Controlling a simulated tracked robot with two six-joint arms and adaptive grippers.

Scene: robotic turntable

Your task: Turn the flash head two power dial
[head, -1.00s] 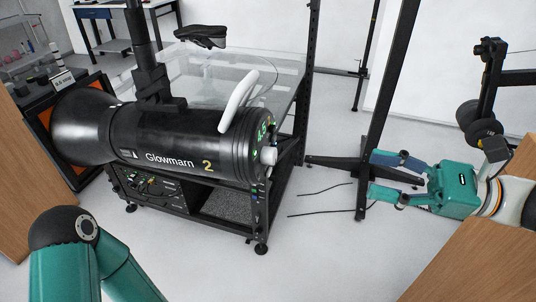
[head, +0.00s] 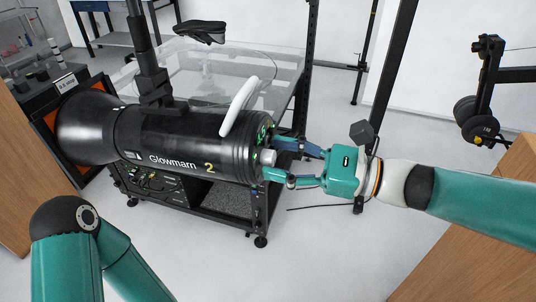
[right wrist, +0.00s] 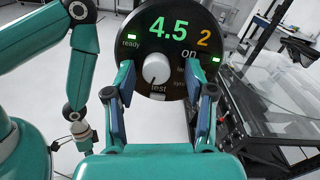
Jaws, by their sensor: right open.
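The flash head two (head: 180,140) is a black cylinder marked "Glowmarn 2", mounted on a dark post. Its rear panel (right wrist: 176,22) reads 4.5 in green in the right wrist view. The white power dial (right wrist: 156,69) sits below that number, and it also shows at the cylinder's right end in the head view (head: 268,157). My right gripper (head: 270,158) is open, its two fingers on either side of the dial. In the right wrist view the fingertips (right wrist: 164,80) flank the dial with gaps. My left gripper is outside the head view; only its arm shows.
A white handle (head: 240,107) curves above the cylinder's rear. A black cart (head: 225,205) stands below it, and a clear-topped table (head: 285,65) behind. A dark stand pole (head: 392,75) rises behind my right gripper. Wooden surfaces lie at both sides.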

